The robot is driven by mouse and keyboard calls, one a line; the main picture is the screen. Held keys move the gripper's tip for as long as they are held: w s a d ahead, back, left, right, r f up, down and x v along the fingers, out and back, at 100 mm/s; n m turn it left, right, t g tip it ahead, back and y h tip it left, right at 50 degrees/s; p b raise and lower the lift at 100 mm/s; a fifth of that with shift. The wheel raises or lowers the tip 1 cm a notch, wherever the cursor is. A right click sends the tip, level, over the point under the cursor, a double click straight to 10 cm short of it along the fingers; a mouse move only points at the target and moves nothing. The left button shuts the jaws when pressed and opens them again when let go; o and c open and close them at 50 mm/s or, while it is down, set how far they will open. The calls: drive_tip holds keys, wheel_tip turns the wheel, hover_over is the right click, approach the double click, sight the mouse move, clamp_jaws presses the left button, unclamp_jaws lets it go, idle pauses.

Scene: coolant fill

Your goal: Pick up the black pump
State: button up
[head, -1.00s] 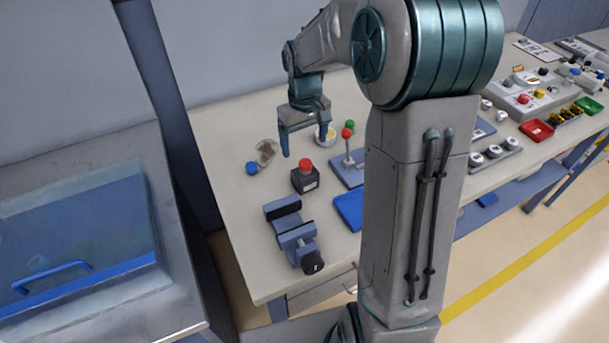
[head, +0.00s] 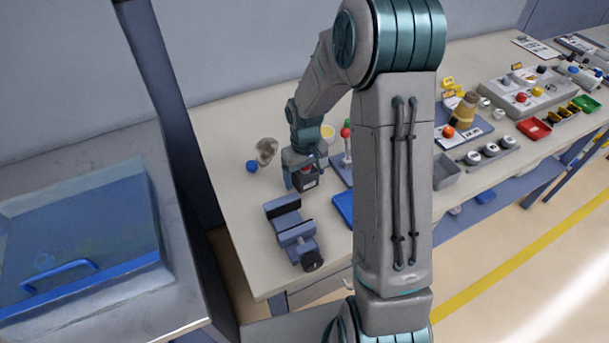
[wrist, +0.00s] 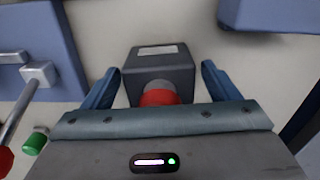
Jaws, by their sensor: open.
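The black pump (head: 308,181) is a small dark box with a red round top, upright on the workbench. It is partly hidden by my gripper in the head view. In the wrist view the pump (wrist: 160,62) shows its dark body, a pale label and the red top, centred between the fingers. My gripper (head: 305,183) is above the pump, pointing down, with its fingers apart. In the wrist view one blue finger of my gripper (wrist: 160,76) is on each side of the pump, with a visible gap at both sides.
A blue-grey vise (head: 291,232) stands in front of the pump. A blue tray (head: 344,206) and a lever with a red ball (head: 346,132) are to the right. The bench's left part (head: 238,215) is clear.

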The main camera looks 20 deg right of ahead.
drive_tip(key=c, duration=1.2)
drive_tip(key=shift+r, duration=0.1)
